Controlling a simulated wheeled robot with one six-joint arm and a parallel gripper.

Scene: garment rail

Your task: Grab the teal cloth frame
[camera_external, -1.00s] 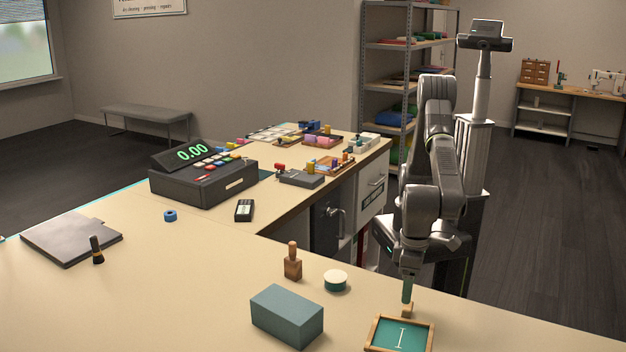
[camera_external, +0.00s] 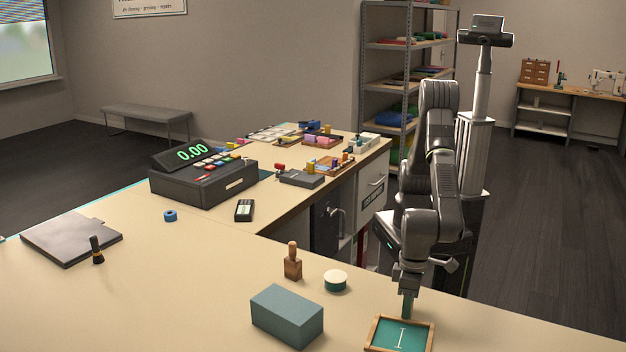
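The teal cloth frame (camera_external: 418,337) lies on the counter at the bottom right. It has a light wooden border around teal cloth with a pale I-shaped mark, and its near edge is cut off by the picture. My gripper (camera_external: 407,312) points down at the frame's far edge, with its greenish fingers at or against that edge. The small wooden block at that edge is now hidden by the fingers. I cannot tell whether the fingers are apart or closed on it.
A blue-grey box (camera_external: 287,316) stands left of the frame. A round green tin with a pale lid (camera_external: 335,280) and a wooden stamp (camera_external: 292,263) stand behind it. A cash register (camera_external: 203,177) is farther back. The counter's left front is mostly clear.

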